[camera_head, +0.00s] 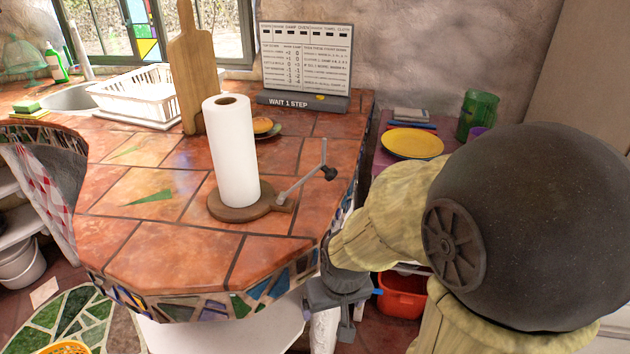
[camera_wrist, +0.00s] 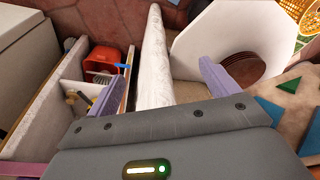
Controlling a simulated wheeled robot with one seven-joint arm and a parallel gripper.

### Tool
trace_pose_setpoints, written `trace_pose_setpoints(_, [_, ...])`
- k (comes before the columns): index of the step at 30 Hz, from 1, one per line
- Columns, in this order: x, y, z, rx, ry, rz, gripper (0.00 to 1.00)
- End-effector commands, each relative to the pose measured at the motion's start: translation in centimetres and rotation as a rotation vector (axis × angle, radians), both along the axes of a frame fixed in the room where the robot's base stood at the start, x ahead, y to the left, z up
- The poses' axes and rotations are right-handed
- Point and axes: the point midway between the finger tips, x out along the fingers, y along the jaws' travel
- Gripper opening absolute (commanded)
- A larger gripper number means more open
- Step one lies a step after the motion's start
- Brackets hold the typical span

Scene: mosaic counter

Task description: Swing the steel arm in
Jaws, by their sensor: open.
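The steel arm (camera_head: 304,180) is a thin bent rod with a dark knob (camera_head: 330,174). It joins the handle end of a round wooden base (camera_head: 228,211) and slants right, away from the roll, towards the counter's right edge. A white paper roll (camera_head: 233,152) stands upright on the base. My gripper (camera_head: 330,322) is open and empty, pointing down beside the counter's front right edge, below and apart from the steel arm. In the wrist view, its two fingers (camera_wrist: 160,82) stand wide apart with nothing gripped; the steel arm does not show there.
The tiled counter (camera_head: 180,245) has a mosaic edge close to my gripper. A cutting board (camera_head: 191,75), white dish rack (camera_head: 143,95) and score sign (camera_head: 305,62) stand behind the roll. A yellow plate (camera_head: 412,143) lies right. An orange bin (camera_wrist: 103,62) sits below.

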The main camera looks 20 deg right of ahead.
Motion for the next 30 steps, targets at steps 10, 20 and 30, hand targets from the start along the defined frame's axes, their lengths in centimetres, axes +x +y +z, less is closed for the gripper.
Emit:
trace_pose_setpoints(10, [0.3, -1.9, 2.0, 0.067, 0.153, -0.190, 0.18])
trace_pose_setpoints(20, [0.5, -4.4, 4.4, 0.251, 0.417, -0.524, 0.00])
trace_pose_setpoints(30, [1.3, -6.4, 7.3, 0.521, 0.657, -0.840, 0.00])
